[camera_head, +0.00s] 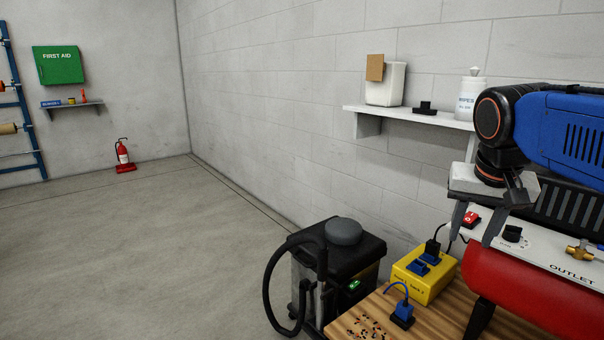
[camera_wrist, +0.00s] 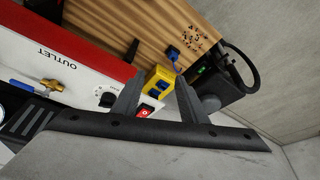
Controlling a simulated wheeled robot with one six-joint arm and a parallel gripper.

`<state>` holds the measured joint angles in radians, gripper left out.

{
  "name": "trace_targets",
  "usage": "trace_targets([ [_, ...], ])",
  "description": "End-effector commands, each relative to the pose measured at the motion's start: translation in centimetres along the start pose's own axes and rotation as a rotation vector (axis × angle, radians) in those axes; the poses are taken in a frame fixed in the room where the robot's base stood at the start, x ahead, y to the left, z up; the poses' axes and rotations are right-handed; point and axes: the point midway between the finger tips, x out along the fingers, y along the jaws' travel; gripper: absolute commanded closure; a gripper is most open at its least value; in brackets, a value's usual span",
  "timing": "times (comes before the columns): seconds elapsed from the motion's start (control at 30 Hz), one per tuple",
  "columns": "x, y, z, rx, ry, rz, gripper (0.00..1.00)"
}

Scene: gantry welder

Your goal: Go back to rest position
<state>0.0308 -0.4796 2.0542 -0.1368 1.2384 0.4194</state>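My gripper (camera_head: 474,224) hangs at the right of the head view, above the wooden bench and in front of the compressor's white panel. Its two fingers are spread apart with nothing between them. In the wrist view the open fingers (camera_wrist: 157,88) point toward the yellow power box (camera_wrist: 157,80), which is seen past the fingertips. The red switch (camera_wrist: 146,111) and a black knob lie near the fingers in that view. My blue arm reaches in from the right and hides part of the compressor.
A red compressor (camera_head: 534,294) and the yellow power box (camera_head: 427,275) stand on the wooden bench (camera_head: 452,316). A black vacuum (camera_head: 338,262) with a hose stands left of it. A wall shelf (camera_head: 417,116) holds a white container and a bottle. The floor at left is clear.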

Motion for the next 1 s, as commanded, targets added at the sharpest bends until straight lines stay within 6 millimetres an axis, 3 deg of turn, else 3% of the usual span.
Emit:
trace_targets([
  [0.03,1.1,0.2,2.2,-0.043,0.003,-0.017,0.61],
  [0.3,7.4,0.8,12.3,-0.269,0.03,-0.107,0.61],
  [0.5,10.8,1.2,17.0,-0.371,0.05,-0.145,0.61],
  [0.67,11.8,1.3,18.3,-0.4,0.058,-0.154,0.61],
  [1.0,11.8,1.3,18.3,-0.401,0.058,-0.155,0.61],
])
